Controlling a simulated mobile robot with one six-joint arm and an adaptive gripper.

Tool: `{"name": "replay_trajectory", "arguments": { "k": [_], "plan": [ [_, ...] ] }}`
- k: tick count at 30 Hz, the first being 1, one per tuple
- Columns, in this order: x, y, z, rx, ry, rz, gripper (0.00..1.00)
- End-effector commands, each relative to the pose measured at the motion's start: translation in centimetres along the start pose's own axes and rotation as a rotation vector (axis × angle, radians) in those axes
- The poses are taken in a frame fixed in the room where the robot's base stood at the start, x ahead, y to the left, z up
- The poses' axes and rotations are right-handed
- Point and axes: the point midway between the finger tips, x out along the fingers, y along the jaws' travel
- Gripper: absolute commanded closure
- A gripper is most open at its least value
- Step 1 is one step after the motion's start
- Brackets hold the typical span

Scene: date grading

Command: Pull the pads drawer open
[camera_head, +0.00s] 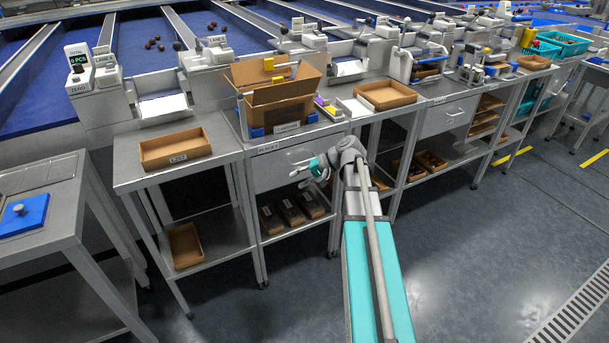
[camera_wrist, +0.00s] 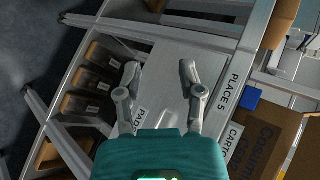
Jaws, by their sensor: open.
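The pads drawer (camera_head: 268,176) is a grey metal front under the worktop marked PLACE 5. In the head view it looks closed, and my gripper (camera_head: 309,171) is in front of its right part. In the wrist view the drawer front (camera_wrist: 165,62) lies beyond my gripper (camera_wrist: 160,82), with a partly covered PADS label (camera_wrist: 141,119) beside the left finger. The two fingers are spread apart with nothing between them. Their exact distance from the drawer's handle cannot be told, and my arm hides part of the front's right side.
An open cardboard carton (camera_head: 280,117) stands on the worktop above the drawer. Several brown boxes (camera_head: 290,209) sit on the shelf below. An empty tray (camera_head: 175,147) is on the left table. Another grey drawer (camera_head: 447,117) is to the right. The floor (camera_head: 470,240) in front is clear.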

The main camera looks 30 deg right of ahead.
Motion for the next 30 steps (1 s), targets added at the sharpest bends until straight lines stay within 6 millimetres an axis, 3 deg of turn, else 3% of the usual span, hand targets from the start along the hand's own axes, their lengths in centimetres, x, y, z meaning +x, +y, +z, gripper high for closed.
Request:
{"name": "replay_trajectory", "arguments": {
  "k": [1, 3, 12, 20, 30],
  "plan": [
    [-0.2, 1.8, -1.8, 0.022, 0.019, -0.049, 0.5],
    [-1.4, 2.9, -3.5, 0.048, 0.042, -0.119, 0.5],
    [-7.3, 7.3, -9.2, 0.128, 0.136, -0.395, 0.5],
    [-10.4, 8.9, -11.0, 0.15, 0.174, -0.506, 0.5],
    [-10.7, 8.8, -11.0, 0.151, 0.176, -0.516, 0.5]
  ]
}}
